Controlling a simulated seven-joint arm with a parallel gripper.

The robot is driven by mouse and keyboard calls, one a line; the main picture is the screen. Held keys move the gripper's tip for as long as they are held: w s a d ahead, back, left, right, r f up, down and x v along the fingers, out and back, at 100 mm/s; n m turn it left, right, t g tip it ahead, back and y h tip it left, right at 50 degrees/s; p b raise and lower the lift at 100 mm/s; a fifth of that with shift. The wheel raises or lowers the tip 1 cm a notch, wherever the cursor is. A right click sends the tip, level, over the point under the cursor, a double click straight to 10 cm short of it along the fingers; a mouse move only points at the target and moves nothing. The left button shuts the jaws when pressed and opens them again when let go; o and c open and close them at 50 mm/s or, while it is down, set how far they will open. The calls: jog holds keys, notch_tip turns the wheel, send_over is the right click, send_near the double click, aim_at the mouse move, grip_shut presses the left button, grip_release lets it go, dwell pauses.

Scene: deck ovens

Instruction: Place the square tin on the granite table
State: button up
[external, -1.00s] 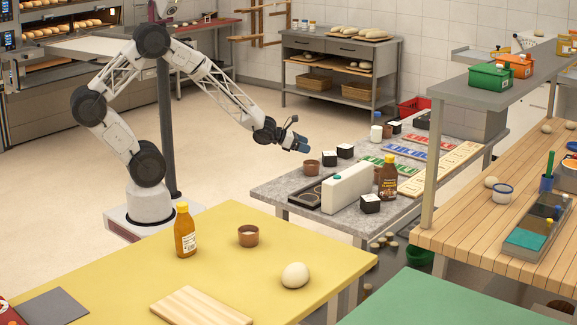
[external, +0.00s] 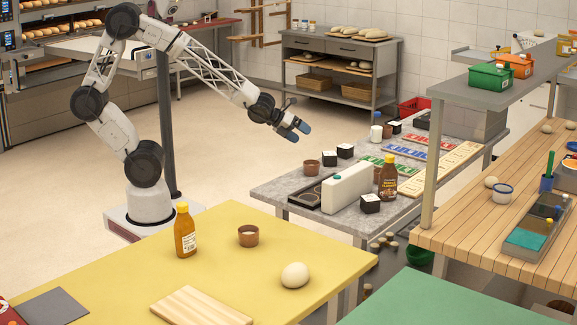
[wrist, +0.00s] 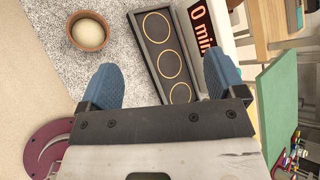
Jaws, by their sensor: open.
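The granite table (external: 268,190) is the speckled grey one at centre right; its top also fills the upper left of the wrist view (wrist: 115,35). Several small dark square containers with white tops stand on it: one at the near edge (external: 370,204), one in the middle (external: 345,151), one farther back (external: 394,127). I cannot tell whether any of these is the square tin. My gripper (external: 297,131) is in the air above the left part of the granite table, fingers pointing down and right. In the wrist view my gripper (wrist: 162,80) is open with nothing held between its blue fingers.
On the granite table are a brown bowl (external: 312,167) with dough, a black tray with rings (wrist: 165,50), a white timer box (external: 347,188) and a brown bottle (external: 388,178). A yellow table (external: 120,265) stands in front, a wooden counter (external: 470,235) with a shelf at right.

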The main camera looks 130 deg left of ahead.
jog(key=d+r+n+g+h, duration=0.15)
jog(key=d+r+n, duration=0.3)
jog(key=d, duration=0.75)
jog(key=d+r+n+h, duration=0.2)
jog(key=d+r+n, duration=0.25)
jog(key=d, duration=0.75)
jog(key=s+d+r+n+g+h, duration=0.1)
jog(key=s+d+n+g+h, duration=0.1)
jog(key=s+d+n, duration=0.2)
jog(key=s+d+r+n+g+h, duration=0.1)
jog(key=s+d+n, duration=0.3)
jog(key=s+d, duration=0.5)
jog(key=d+h, duration=0.1)
jog(key=d, duration=0.5)
jog(key=shift+s+d+r+n+g, duration=0.15)
jog(key=shift+s+d+n+g, duration=0.05)
jog(key=shift+s+n+g, duration=0.2)
